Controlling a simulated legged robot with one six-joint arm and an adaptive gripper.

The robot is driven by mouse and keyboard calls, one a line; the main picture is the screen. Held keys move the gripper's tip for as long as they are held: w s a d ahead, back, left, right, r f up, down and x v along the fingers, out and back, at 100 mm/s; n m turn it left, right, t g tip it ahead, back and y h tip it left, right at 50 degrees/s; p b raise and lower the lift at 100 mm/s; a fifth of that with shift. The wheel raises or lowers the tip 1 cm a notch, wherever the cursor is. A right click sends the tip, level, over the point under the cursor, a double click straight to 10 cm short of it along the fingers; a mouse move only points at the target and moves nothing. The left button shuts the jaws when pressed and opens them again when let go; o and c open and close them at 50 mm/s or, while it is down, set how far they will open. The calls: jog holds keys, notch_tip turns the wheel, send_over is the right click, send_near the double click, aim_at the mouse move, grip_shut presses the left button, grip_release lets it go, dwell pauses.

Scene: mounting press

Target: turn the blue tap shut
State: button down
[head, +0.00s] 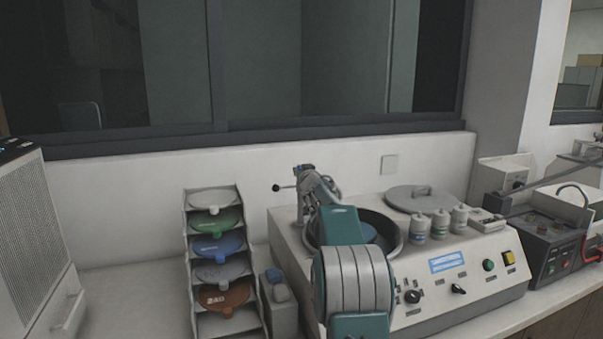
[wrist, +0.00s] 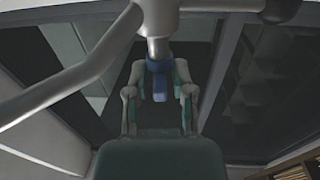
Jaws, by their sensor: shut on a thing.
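The blue tap (wrist: 159,67) sits on a pale upright pipe in the wrist view, with its short blue handle pointing toward my palm. My gripper (wrist: 157,88) has one finger on each side of the tap and is shut on it. In the head view my gripper (head: 316,185) is at the pipework above the left part of the machine's bowl, with my teal and grey arm in front of it. The tap is small and mostly hidden there, so its exact angle cannot be told.
A black-knobbed lever (head: 276,187) sticks out left of the pipework. The press machine (head: 460,290) carries bottles (head: 440,222) and a grey lid (head: 421,197). A rack of coloured discs (head: 246,290) stands left. The wall and window are behind.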

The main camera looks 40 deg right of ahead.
jog(key=shift+r, duration=0.15)
dwell(0.3)
jog(key=c, duration=0.7)
grip_release()
jog(key=shift+s, duration=0.1)
jog(key=v, duration=1.1)
jog(key=shift+s+a, duration=0.25)
jog(key=shift+a, duration=0.1)
